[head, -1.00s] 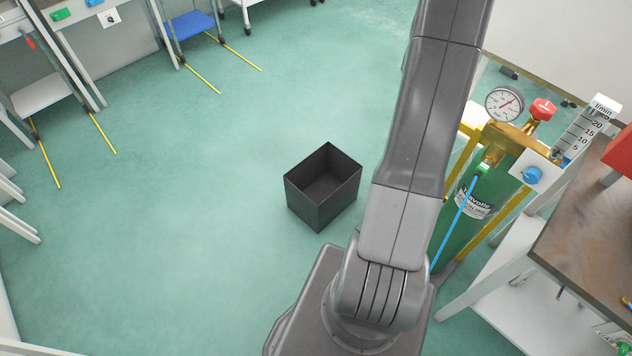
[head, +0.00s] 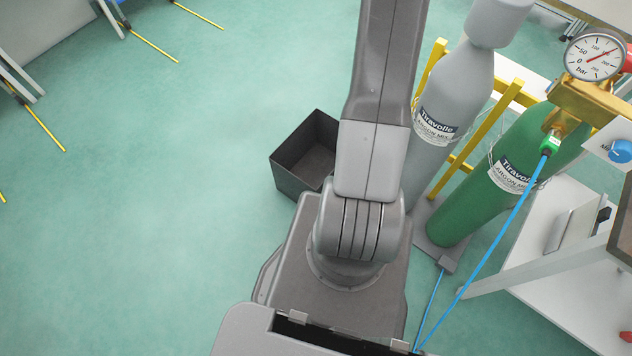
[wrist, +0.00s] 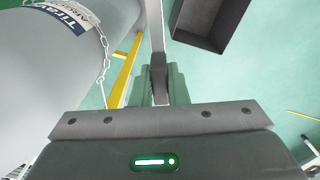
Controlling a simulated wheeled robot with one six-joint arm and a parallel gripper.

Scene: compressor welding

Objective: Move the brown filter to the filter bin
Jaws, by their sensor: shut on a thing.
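The filter bin is probably the dark, open-topped box (head: 290,177) on the floor, partly hidden by my arm in the head view. It looks empty where its inside shows. It also shows at the top right of the wrist view (wrist: 198,40). My gripper (wrist: 159,78) is shut on a thin, upright thing seen edge-on, which I take to be the brown filter (wrist: 155,28). Only a narrow greyish edge of it shows; its brown face is hidden. In the wrist view it appears left of the box, not over its opening. My gripper is outside the head view.
A grey gas cylinder (head: 455,95) and a green one (head: 480,200) stand right of my arm by a yellow frame (head: 480,135). The grey cylinder (wrist: 70,70) looks close in the wrist view. A blue hose (head: 492,250) runs down.

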